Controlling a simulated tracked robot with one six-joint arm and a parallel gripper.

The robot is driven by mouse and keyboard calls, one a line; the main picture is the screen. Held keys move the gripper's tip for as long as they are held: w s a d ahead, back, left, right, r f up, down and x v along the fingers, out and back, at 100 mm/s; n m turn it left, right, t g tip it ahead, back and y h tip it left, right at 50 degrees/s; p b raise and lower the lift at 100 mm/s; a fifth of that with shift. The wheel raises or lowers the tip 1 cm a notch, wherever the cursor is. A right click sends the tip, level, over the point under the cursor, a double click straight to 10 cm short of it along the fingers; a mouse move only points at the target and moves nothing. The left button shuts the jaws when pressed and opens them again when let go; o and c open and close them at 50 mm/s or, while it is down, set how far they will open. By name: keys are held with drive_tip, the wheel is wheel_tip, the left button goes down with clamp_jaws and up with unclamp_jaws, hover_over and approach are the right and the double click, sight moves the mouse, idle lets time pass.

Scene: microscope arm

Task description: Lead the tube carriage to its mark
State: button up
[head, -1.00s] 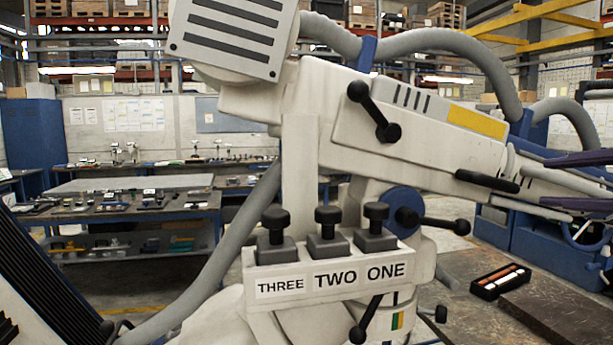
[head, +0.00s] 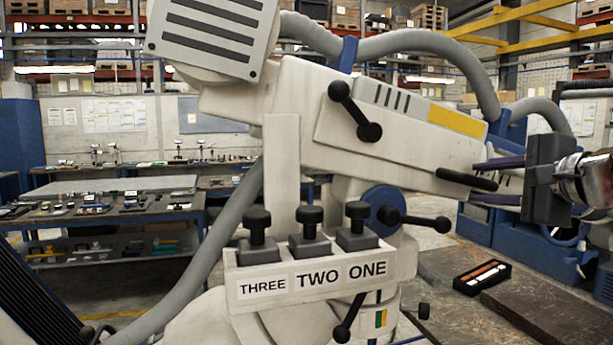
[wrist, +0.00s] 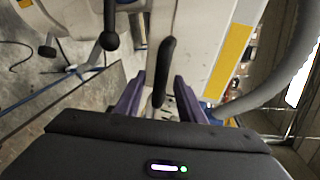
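The big white microscope arm (head: 400,140) fills the middle of the head view, with a yellow stripe on its body. I cannot tell which part is the tube carriage. A black bar handle (head: 450,177) sticks out at the body's lower right end. My gripper (head: 474,181) comes from the right with purple fingers, one above and one below the handle's end. In the wrist view the handle (wrist: 167,65) lies between the two spread fingers of my gripper (wrist: 159,77), with gaps on both sides. A small yellow-green marking (head: 381,318) is on the lower column.
Black ball levers (head: 356,112) and (head: 415,220) stick out of the microscope. A block labelled THREE, TWO, ONE (head: 315,283) carries black knobs. A black tray (head: 482,277) lies at lower right. Grey hoses (head: 420,45) arch above. Workbenches (head: 110,210) stand behind at left.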

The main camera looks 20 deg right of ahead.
drive_tip(key=shift+x, duration=1.5)
drive_tip(key=shift+c, duration=0.6)
clamp_jaws()
